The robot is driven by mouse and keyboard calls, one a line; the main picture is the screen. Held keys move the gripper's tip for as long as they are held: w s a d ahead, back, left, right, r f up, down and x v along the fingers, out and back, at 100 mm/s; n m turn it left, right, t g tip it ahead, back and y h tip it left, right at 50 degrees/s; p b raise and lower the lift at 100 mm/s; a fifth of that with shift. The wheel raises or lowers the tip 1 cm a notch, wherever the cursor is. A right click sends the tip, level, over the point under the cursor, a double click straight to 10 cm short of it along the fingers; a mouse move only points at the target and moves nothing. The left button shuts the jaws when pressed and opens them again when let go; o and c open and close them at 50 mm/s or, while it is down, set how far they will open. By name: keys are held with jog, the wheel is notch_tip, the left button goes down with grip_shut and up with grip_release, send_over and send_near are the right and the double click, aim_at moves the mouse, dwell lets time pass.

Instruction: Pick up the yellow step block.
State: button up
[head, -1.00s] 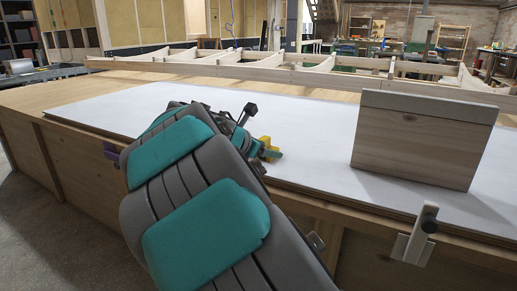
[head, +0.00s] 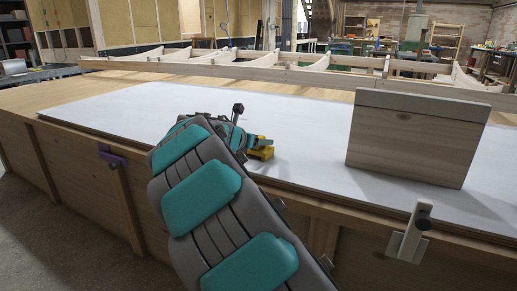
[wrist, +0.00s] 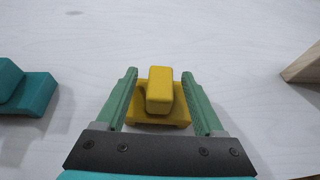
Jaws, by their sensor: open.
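The yellow step block (wrist: 160,90) lies on the white board, seen in the wrist view between the two green fingers of my gripper (wrist: 160,88). It has a raised upper step on a wider base. My gripper is open, with one finger on each side of the block; I cannot tell whether either finger touches it. In the head view, the yellow block (head: 262,153) shows just beyond my gripper (head: 258,145), partly hidden by it.
A teal block (wrist: 25,92) lies left in the wrist view. A wooden piece (wrist: 303,66) is at the right. In the head view an upright wooden board (head: 415,138) stands on the white board (head: 310,125), with a clamp (head: 412,235) at the bench edge.

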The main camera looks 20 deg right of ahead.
grip_shut()
dwell(0.5)
